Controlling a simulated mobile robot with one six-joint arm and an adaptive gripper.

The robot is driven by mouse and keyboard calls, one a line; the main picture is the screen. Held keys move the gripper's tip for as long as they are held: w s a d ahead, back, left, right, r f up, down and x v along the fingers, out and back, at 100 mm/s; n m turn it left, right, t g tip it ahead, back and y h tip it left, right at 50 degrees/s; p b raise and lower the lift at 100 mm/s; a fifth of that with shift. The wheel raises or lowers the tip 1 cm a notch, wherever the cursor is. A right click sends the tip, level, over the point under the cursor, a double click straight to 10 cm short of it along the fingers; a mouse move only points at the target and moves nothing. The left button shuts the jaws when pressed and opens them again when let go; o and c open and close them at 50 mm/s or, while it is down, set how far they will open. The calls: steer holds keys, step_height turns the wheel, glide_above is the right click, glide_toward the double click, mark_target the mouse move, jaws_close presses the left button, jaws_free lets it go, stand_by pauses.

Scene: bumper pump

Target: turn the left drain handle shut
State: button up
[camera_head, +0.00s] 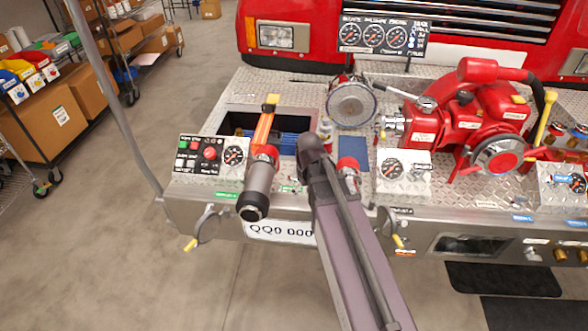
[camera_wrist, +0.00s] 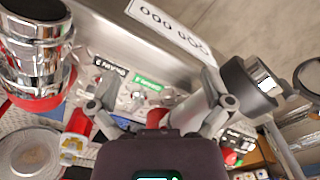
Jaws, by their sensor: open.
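A small chrome fitting (camera_wrist: 138,97) sits beside a green label (camera_wrist: 148,84) on the metal bumper in the wrist view. It may be the left drain handle; the label is too small to read, and I cannot tell how it is turned. My gripper (camera_wrist: 160,108) is open and empty, its fingers spread on either side of this spot, with no clear contact. In the head view my arm hides the gripper, while the green label (camera_head: 289,188) shows just left of the arm.
A grey nozzle (camera_head: 257,188) lies left of my arm; a chrome, red-ringed outlet (camera_wrist: 36,50) stands on the other side. A control panel (camera_head: 200,155) is at left and a red pump (camera_head: 465,115) at right. The floor before the bumper is clear.

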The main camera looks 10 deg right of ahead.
mark_target(294, 169)
steer(key=w+r+n+p, duration=0.2)
steer(key=w+n, duration=0.8)
steer(key=w, duration=1.2)
steer(key=shift+r+n+p, duration=0.3)
steer(key=shift+r+n, duration=0.1)
steer(key=shift+r, duration=0.05)
steer(key=shift+s+f, duration=0.1)
steer(key=shift+f, duration=0.05)
step_height(294, 169, down, 14)
steer(key=b, duration=1.4)
steer(key=shift+r, duration=0.25)
steer(key=c, duration=0.8)
steer(key=shift+a, duration=0.15)
